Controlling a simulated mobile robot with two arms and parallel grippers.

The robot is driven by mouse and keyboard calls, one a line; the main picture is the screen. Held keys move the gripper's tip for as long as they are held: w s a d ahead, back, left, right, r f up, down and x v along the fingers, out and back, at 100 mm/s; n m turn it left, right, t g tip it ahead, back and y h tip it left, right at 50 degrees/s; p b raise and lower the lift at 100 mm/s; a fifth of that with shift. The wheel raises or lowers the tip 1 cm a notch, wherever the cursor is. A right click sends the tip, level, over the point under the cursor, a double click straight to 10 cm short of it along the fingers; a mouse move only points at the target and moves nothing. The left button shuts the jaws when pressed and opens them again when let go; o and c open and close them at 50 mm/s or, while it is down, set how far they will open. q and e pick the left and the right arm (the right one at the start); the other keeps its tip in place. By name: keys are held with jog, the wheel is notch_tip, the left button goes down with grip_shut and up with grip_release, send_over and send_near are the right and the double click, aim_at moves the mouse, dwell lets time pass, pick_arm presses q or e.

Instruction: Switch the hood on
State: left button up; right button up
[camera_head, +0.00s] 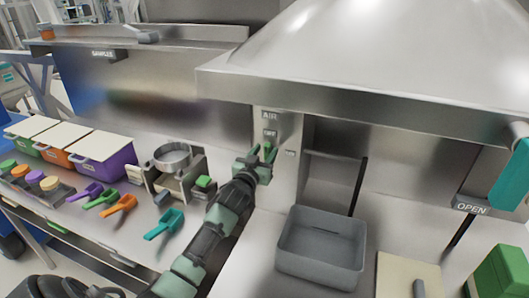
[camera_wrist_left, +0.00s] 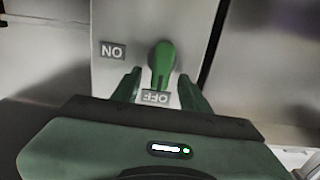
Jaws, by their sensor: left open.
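The hood (camera_head: 390,60) is a large metal canopy on the right of the head view. A grey post (camera_head: 285,180) under its left edge carries the AIR panel. A green switch knob (camera_wrist_left: 163,62) sits on this panel in the left wrist view, its narrow end pointing to the OFF label (camera_wrist_left: 156,97). The ON label (camera_wrist_left: 112,51) is to one side; both labels appear upside down there. My left gripper (camera_wrist_left: 160,90) is open, with its fingers either side of the knob's narrow end; I cannot tell whether they touch it. In the head view, the gripper (camera_head: 258,158) partly hides the knob.
A grey bin (camera_head: 321,250) stands under the hood, right of my left arm. A teal handle (camera_head: 512,182) is by an OPEN sign (camera_head: 471,209) at the far right. Lidded bins (camera_head: 104,158), coloured scoops (camera_head: 164,224) and a metal pot (camera_head: 172,157) occupy the left counter.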

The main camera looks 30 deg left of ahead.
pick_arm(q)
jog(key=shift+c, duration=0.3)
grip_shut()
jog(key=shift+m, duration=0.3)
jog(key=m, duration=0.3)
jog(key=shift+w+d+m, duration=0.1)
jog(key=shift+d+m, duration=0.25)
jog(key=shift+m, duration=0.05)
jog(key=shift+w+d+f+m+b, duration=0.1)
jog(key=shift+d+f+m+b, duration=0.15)
jog(key=shift+m, duration=2)
jog(key=shift+d+f+m+b, duration=0.15)
jog(key=shift+f+m, duration=0.25)
jog(key=shift+m, duration=1.8)
jog(key=shift+w+d+f+m+b, duration=0.1)
jog(key=shift+d+f+m, duration=0.15)
jog(key=shift+m, duration=2)
jog(key=shift+s+f, duration=0.1)
